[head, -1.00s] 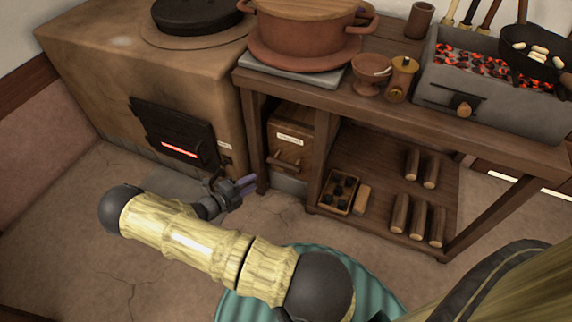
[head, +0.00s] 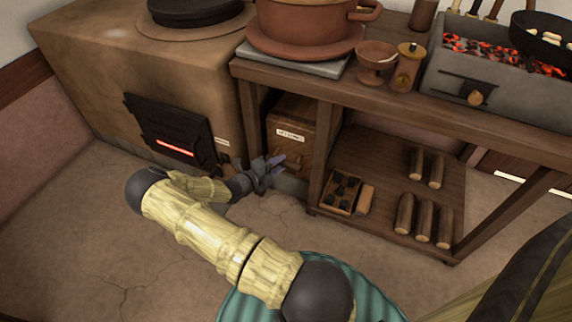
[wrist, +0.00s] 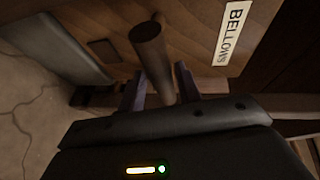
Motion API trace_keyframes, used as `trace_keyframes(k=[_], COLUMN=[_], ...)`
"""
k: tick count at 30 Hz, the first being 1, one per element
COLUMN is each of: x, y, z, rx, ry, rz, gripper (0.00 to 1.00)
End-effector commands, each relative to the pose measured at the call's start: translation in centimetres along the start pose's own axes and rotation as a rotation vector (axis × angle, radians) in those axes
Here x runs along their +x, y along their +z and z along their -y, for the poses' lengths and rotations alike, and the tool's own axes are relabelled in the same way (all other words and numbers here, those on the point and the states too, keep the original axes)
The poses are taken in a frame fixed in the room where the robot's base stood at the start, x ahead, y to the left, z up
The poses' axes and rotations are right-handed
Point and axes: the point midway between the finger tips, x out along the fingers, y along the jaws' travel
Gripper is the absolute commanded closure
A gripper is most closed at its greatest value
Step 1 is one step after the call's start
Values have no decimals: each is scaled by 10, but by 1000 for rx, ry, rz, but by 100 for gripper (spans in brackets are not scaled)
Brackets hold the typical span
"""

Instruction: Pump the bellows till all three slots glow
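The bellows (head: 303,115) is a wooden box with a white label, under the left end of the bench. In the wrist view its label (wrist: 231,32) reads BELLOWS. Its round handle bar (wrist: 148,36) runs down between my fingers. My gripper (head: 274,168) is at the handle, its fingers (wrist: 160,88) apart on either side of the bar, with a gap visible. The stove door (head: 166,128) is dark, with one red-orange glowing slot (head: 175,148) low on it. Other slots cannot be made out as lit.
The clay stove (head: 85,75) stands left of the bellows. The bench (head: 400,105) carries a pot (head: 305,30) and a brazier (head: 500,85). Its lower shelf holds a coal box (head: 343,190) and several logs (head: 423,220). Bench legs stand close on both sides of the bellows.

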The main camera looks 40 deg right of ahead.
Motion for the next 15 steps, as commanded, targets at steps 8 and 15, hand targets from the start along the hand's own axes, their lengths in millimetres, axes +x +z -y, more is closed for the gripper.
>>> trace_keyframes(k=[8,15], x=[36,38], y=[0,0], z=[-2,0], rx=[1,0], ry=[1,0], rz=[-1,0], gripper=[66,66])
